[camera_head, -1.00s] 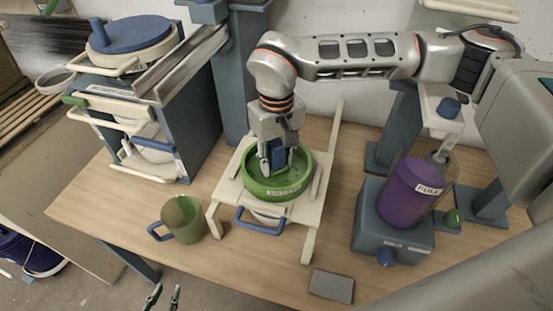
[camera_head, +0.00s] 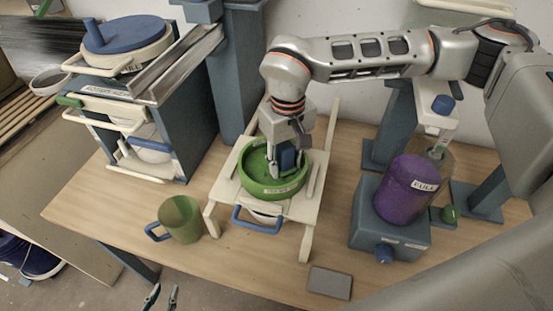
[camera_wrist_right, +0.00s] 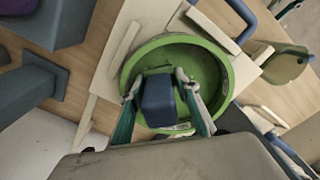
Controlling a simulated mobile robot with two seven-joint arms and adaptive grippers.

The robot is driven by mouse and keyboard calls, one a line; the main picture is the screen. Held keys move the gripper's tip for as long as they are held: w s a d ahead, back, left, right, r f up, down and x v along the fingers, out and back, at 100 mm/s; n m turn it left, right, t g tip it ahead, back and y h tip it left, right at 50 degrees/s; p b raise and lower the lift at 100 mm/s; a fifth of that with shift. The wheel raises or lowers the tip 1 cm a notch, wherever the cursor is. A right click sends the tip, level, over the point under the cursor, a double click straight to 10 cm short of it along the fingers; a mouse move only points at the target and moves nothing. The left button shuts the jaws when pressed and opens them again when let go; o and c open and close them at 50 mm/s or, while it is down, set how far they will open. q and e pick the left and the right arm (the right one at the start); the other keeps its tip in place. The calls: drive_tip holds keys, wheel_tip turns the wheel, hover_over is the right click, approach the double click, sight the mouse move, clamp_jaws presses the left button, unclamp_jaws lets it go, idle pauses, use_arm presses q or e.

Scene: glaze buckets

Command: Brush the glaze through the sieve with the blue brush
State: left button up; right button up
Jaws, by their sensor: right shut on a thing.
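The green sieve (camera_head: 258,188) is a round bowl resting on a cream wooden frame (camera_head: 222,190) over a pale bucket with a blue handle (camera_head: 256,222). My right gripper (camera_head: 287,166) points down into the sieve, shut on the blue brush (camera_head: 289,158). In the right wrist view the brush's blue block (camera_wrist_right: 158,100) sits between the two fingers, inside the sieve's rim (camera_wrist_right: 127,72). The bristles are hidden, so I cannot tell if they touch the mesh. My left gripper (camera_head: 162,296) shows only its fingertips at the bottom edge, apart and empty.
A green mug with a blue handle (camera_head: 181,219) stands left of the frame. A purple container (camera_head: 404,190) sits on a blue-grey base (camera_head: 388,236) at right. A grey slab (camera_head: 330,282) lies near the front edge. A bucket rack (camera_head: 185,140) stands at left.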

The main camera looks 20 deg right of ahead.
sight(261, 167)
drive_tip(key=shift+s+d+f, duration=0.3)
drive_tip(key=shift+w+a, duration=0.3)
drive_tip(key=shift+a, duration=0.1)
drive_tip(key=shift+c, duration=1.1)
drive_tip(key=shift+w+a, duration=2.1)
drive_tip(key=shift+a, duration=0.2)
drive_tip(key=shift+r, duration=0.1)
drive_tip(key=shift+s+d, duration=0.1)
drive_tip(key=shift+s+d+p, duration=0.15)
drive_tip(key=shift+s+d, duration=0.5)
drive_tip(key=shift+d, duration=0.3)
drive_tip(key=shift+s+d+p, duration=0.1)
drive_tip(key=shift+s+d, duration=0.5)
drive_tip(key=shift+d, duration=0.35)
drive_tip(key=shift+s+d+p, duration=0.15)
drive_tip(key=shift+s+d, duration=0.5)
drive_tip(key=shift+d, duration=0.3)
drive_tip(key=shift+a, duration=0.1)
drive_tip(key=shift+w+a+b, duration=0.1)
drive_tip(key=shift+w+a, duration=0.35)
drive_tip(key=shift+a, duration=0.65)
drive_tip(key=shift+w+a+b, duration=0.1)
drive_tip(key=shift+w+a, duration=0.35)
drive_tip(key=shift+a, duration=0.7)
drive_tip(key=shift+w+a+b, duration=0.1)
drive_tip(key=shift+w+a, duration=0.35)
drive_tip(key=shift+a, duration=0.65)
